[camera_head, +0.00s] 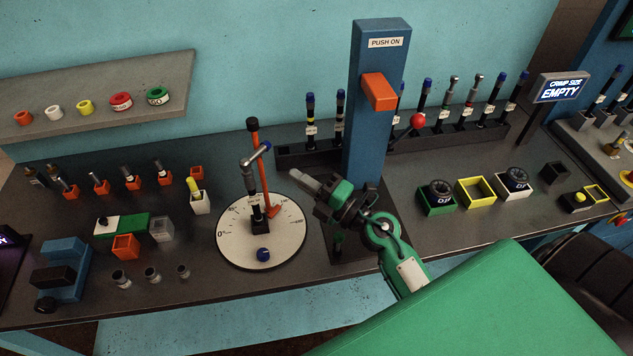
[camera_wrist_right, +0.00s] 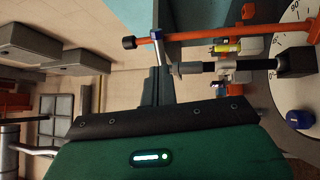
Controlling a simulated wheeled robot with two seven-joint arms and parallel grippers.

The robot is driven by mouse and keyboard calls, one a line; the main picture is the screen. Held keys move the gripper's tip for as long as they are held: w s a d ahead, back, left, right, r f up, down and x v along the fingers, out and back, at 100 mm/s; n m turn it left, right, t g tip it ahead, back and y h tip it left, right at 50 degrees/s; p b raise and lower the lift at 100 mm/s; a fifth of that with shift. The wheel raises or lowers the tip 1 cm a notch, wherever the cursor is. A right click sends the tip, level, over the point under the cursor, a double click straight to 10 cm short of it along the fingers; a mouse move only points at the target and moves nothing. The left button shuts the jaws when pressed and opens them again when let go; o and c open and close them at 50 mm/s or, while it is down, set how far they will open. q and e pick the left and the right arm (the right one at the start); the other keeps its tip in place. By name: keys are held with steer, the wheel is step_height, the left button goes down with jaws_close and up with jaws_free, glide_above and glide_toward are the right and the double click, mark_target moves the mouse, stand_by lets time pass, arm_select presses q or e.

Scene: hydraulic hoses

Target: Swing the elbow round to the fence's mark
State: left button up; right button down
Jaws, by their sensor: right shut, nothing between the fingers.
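The grey metal elbow (camera_head: 256,158) tops a short upright hose in a black block at the middle of a white dial (camera_head: 235,247) with degree marks. Its blue-tipped free end points to the back right and crosses the orange fence post (camera_head: 262,180) in the picture; I cannot tell whether they touch. The fence has a black top and an orange foot on the dial's right side. My right gripper (camera_head: 304,186) is shut and empty, right of the fence and apart from the elbow. The elbow (camera_wrist_right: 159,48) also shows in the wrist view, beside the fence post (camera_wrist_right: 210,34). My left gripper is out of view.
A blue knob (camera_head: 263,254) sits on the dial's front. A blue PUSH ON column (camera_head: 368,150) stands close behind my right gripper. Orange holders with fittings (camera_head: 131,182) stand to the left. A rack of hoses (camera_head: 440,139) runs along the back right.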

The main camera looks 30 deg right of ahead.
mark_target(262, 151)
steer(key=shift+p+x, duration=1)
steer(key=shift+x, duration=2.65)
steer(key=shift+w+d+r+n+g+y, duration=0.1)
steer(key=shift+w+r+n+g+y, duration=0.15)
steer(key=shift+n+y, duration=0.4)
steer(key=shift+r, duration=0.15)
